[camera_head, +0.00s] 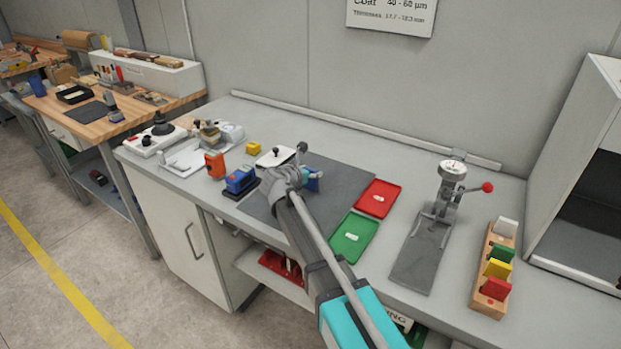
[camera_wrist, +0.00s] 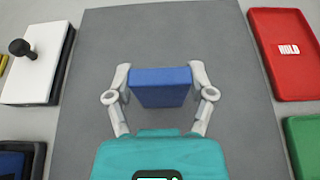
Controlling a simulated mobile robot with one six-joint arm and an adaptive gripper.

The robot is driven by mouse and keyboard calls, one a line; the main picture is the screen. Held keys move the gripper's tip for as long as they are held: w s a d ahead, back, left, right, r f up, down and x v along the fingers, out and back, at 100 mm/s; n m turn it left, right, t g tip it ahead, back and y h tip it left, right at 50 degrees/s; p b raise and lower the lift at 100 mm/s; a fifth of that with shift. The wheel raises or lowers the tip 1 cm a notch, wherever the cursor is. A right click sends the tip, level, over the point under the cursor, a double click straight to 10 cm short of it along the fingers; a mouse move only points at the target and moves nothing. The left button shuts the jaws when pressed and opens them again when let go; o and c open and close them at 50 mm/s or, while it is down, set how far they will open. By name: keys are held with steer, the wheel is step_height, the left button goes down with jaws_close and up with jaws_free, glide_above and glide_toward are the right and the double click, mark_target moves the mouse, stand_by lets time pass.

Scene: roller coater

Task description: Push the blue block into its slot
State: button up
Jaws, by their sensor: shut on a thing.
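The blue block (camera_wrist: 160,88) is between the two fingers of my gripper (camera_wrist: 160,80) in the wrist view, over the dark grey mat (camera_wrist: 160,35). My gripper is shut on it, one finger at each end. In the head view the block (camera_head: 314,185) shows only partly behind my wrist. A wooden rack (camera_head: 478,290) at the right holds upright white (camera_head: 505,227), green (camera_head: 501,253), yellow (camera_head: 497,269) and red (camera_head: 495,288) pieces. I cannot make out an empty slot in it.
A red tray (camera_head: 366,203) and a green tray (camera_head: 347,249) lie right of the mat. A gauge stand with a red-knobbed lever (camera_head: 450,190) stands between them and the rack. Left of the mat are a blue device (camera_head: 240,181), an orange device (camera_head: 214,165) and a yellow block (camera_head: 253,148).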

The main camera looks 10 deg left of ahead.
steer(key=shift+f, duration=0.3)
steer(key=o, duration=1)
steer(key=shift+o, duration=0.2)
steer(key=shift+r, duration=0.15)
steer(key=shift+s+a+r, duration=0.1)
steer(key=shift+s, duration=0.15)
steer(key=p+v, duration=0.4)
steer(key=v, duration=0.7)
steer(key=shift+s, duration=0.2)
steer(key=shift+r, duration=0.15)
